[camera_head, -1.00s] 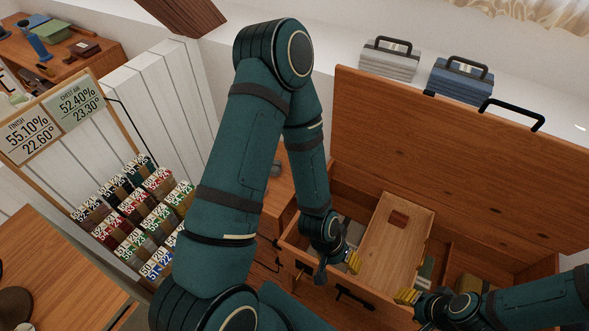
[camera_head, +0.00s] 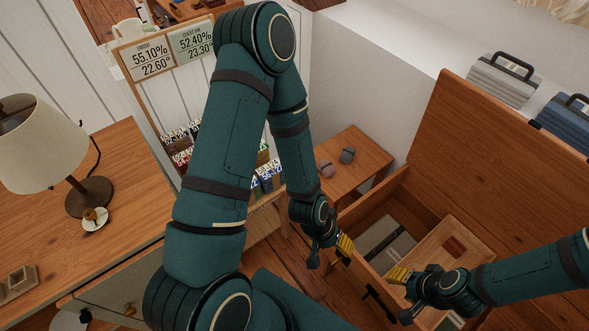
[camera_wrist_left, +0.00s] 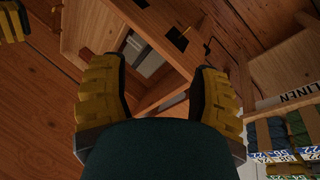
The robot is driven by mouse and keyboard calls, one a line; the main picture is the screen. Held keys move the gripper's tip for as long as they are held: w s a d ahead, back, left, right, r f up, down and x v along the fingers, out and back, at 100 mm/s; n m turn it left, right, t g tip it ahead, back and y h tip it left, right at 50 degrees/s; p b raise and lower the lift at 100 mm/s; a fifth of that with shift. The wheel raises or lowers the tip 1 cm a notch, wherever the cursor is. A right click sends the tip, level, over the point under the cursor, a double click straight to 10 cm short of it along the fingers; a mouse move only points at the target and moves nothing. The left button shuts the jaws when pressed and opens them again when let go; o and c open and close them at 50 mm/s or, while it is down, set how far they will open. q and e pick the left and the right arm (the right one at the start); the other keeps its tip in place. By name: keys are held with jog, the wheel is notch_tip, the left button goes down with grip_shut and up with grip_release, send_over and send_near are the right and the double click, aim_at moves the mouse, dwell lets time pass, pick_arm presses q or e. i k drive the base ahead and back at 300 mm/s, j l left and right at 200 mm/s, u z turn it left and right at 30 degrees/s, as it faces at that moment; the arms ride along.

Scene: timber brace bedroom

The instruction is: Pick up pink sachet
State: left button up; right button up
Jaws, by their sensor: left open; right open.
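A small pink sachet (camera_head: 326,169) lies on a low wooden side table (camera_head: 358,158) beyond my left arm in the head view. A grey-green sachet (camera_head: 347,155) sits to its right on the same table. My left gripper (camera_head: 340,246) is open and empty, below and in front of the side table, near the left edge of the open chest. In the left wrist view its yellow-padded fingers (camera_wrist_left: 158,98) are spread with nothing between them, and I do not make out the pink sachet there. My right gripper (camera_head: 400,282) is open over the chest front.
The open wooden chest (camera_head: 372,213) holds a sliding tray (camera_head: 428,251) and grey folded items. A desk with a lamp (camera_head: 45,140) stands at left. A rack of colour-labelled bundles (camera_head: 180,145) is behind my left arm. Storage cases (camera_head: 503,78) sit on the ledge at right.

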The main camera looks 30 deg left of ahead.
aim_at(326, 168)
jog(key=l+u, duration=0.2)
jog(key=u, duration=0.6)
jog(key=z, duration=0.65)
jog(key=j+z, duration=0.1)
jog(key=z, duration=0.25)
jog(key=j+z, duration=0.15)
jog(key=z, duration=0.2)
jog(key=j+z, duration=0.15)
jog(key=z, duration=0.2)
jog(key=j, duration=0.55)
